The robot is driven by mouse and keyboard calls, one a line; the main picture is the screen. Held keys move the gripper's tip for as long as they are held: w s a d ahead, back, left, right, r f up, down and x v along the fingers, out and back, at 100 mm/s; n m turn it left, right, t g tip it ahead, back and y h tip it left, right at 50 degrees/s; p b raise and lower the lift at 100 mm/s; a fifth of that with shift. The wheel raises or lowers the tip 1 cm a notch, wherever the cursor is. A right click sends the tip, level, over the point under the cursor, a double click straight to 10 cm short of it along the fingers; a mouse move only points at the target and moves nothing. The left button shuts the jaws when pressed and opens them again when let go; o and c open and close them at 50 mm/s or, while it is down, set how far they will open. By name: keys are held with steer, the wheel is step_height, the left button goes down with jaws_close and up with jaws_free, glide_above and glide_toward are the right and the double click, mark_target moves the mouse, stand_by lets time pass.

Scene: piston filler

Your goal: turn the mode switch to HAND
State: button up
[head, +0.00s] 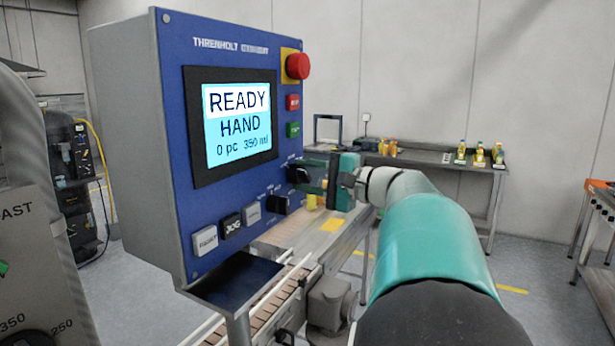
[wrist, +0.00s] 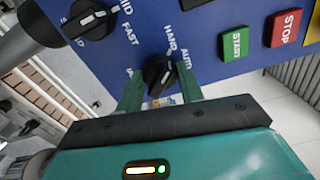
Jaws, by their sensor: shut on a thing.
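The mode switch is a black rotary knob (wrist: 157,72) on the blue control panel, with HAND and AUTO printed around it in the wrist view. In the head view the knob (head: 297,174) is partly covered by my fingers. My gripper (wrist: 160,90) is shut on this knob, with one green finger on each side. It reaches the panel from the right in the head view (head: 310,174). The panel's screen (head: 238,124) reads READY, HAND, 0 pc 350 ml. The knob's pointer direction is hard to make out.
A second black knob (wrist: 90,18), marked FAST, sits beside the mode switch. Green START (wrist: 235,43) and red STOP (wrist: 287,27) buttons are close by. A red emergency button (head: 298,66) is above. A conveyor (head: 270,307) runs below the panel.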

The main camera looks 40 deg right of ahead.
steer(key=shift+n, duration=0.3)
steer(key=o, duration=1)
steer(key=v, duration=1.4)
